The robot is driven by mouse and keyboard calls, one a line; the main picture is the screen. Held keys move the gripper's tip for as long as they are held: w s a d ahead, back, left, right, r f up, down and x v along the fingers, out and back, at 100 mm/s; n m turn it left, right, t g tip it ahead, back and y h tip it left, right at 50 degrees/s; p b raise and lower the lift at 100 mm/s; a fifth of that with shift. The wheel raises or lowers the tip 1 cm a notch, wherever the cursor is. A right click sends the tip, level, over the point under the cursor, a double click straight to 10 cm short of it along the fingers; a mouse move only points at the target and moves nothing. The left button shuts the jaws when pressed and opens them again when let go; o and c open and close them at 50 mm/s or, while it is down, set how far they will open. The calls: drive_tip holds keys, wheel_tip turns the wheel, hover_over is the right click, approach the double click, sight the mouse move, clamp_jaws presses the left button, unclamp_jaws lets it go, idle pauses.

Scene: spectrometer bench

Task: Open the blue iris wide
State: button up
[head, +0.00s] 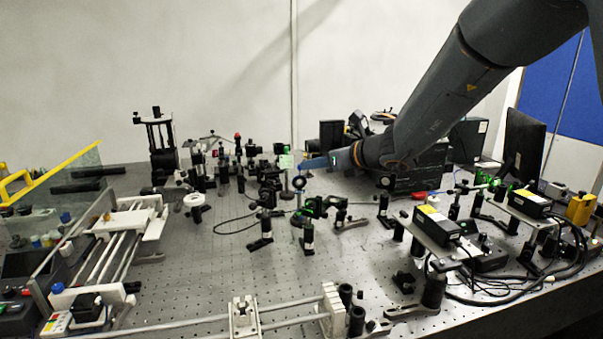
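The blue iris (299,183) appears as a small dark ring with a bluish tint, upright on a post in the middle of the optical bench. Its lever and the size of its opening are too small to make out. My arm reaches in from the upper right. My gripper (308,163) points left, its bluish fingers just above and slightly right of the iris. I cannot tell whether they touch it. The fingers are seen side-on, so the gap between them does not show.
Several black optic mounts (268,190) crowd around the iris. A green-lit mount (310,208) stands just in front. Black boxes on plates (437,224) with cables stand at the right, and a rail stage (120,235) at the left. The perforated bench top (210,270) is mostly clear in the front left-centre.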

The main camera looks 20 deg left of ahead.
sight(299, 166)
drive_tip(key=shift+p+x, duration=1)
drive_tip(key=shift+x, duration=3)
drive_tip(key=shift+d, duration=0.1)
drive_tip(key=shift+f, duration=0.1)
clamp_jaws()
